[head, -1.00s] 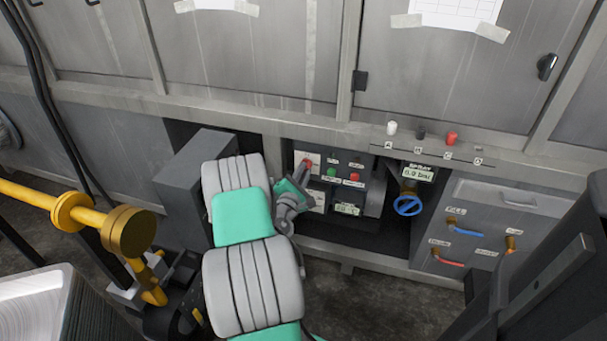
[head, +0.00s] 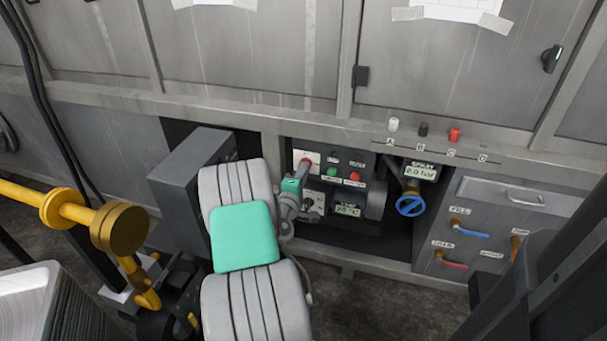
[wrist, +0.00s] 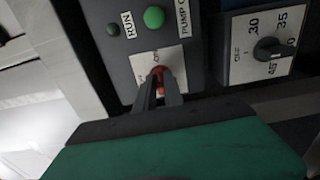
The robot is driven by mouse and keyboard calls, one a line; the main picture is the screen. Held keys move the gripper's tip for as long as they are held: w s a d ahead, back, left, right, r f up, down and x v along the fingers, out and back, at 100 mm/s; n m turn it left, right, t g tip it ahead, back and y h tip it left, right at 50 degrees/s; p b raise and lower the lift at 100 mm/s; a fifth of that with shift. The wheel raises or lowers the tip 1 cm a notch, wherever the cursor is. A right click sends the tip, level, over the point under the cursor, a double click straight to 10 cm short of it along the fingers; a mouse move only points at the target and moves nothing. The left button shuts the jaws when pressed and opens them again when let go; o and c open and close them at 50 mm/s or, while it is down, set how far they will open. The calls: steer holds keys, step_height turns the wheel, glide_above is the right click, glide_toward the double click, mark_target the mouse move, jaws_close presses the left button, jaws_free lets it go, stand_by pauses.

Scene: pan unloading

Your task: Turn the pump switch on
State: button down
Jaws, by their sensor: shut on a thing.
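The pump switch is a red knob (head: 305,163) on a white plate at the upper left of the dark control panel (head: 325,212). In the wrist view the red knob (wrist: 160,72) shows between my fingertips, with "OFF" printed on the plate beside it. My gripper (wrist: 158,84) is shut on the knob. The fingers hide part of the knob and the plate's lettering, so I cannot tell its exact setting. In the head view my wrist sits just left of and below the knob.
A green button (head: 331,172) and a red button (head: 353,176) sit right of the switch. A dial (wrist: 268,48) shows in the wrist view. The pressure display (head: 420,171) reads 0.0 bar above a blue valve wheel (head: 410,205). A grey box (head: 190,190) stands left of the panel recess.

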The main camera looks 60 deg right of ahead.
stand_by(0.3)
steer(key=c, duration=1.4)
jaws_free()
steer(key=shift+c, duration=0.2)
steer(key=shift+a, duration=0.1)
steer(key=s+a, duration=0.1)
steer(key=a, duration=0.6)
steer(key=shift+a, duration=0.3)
steer(key=shift+s, duration=0.1)
